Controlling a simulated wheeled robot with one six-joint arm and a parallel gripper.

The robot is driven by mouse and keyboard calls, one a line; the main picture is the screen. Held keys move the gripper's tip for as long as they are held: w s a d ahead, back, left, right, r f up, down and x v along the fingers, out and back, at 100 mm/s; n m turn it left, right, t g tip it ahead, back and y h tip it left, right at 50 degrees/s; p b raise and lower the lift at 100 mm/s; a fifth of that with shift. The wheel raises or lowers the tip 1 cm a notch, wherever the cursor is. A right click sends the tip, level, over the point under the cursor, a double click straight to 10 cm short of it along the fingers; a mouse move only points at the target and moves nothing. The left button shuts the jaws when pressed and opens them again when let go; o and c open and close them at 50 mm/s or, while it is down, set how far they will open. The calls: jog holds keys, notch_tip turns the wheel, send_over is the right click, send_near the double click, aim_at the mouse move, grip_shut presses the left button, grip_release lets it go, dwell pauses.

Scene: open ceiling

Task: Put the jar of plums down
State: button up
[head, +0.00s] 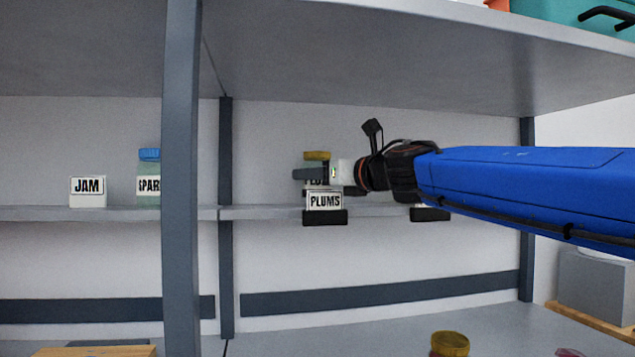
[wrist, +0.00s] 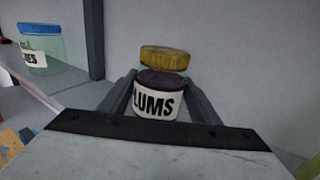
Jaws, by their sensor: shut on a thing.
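The jar of plums (head: 317,156) has a gold lid and a white label, and sits behind the PLUMS sign (head: 325,201) on the middle shelf's front edge. My gripper (head: 318,175) is shut on this jar. In the wrist view the jar (wrist: 158,102) is upright between the two fingers, with dark contents and "LUMS" readable. The sign and gripper hide its lower part in the head view. I cannot tell whether its base touches the shelf (head: 265,213).
A JAM sign (head: 88,191) and a blue-lidded jar (head: 149,170) are left of a dark post (head: 181,200). Another sign holder (head: 430,214) is partly behind my arm. A gold-lidded jar (head: 450,344) stands below. The shelf left of the plums is clear.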

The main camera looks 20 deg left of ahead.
jog(key=shift+w+a+f, duration=0.1)
jog(key=shift+w+f, duration=0.05)
jog(key=shift+f, duration=0.45)
jog(key=shift+f, duration=0.1)
jog(key=o, duration=1.7)
jog(key=shift+f, duration=0.1)
jog(key=shift+c, duration=0.2)
jog(key=shift+d, duration=0.25)
jog(key=v, duration=1.1)
jog(key=shift+s+d, duration=0.2)
jog(key=shift+s, duration=0.1)
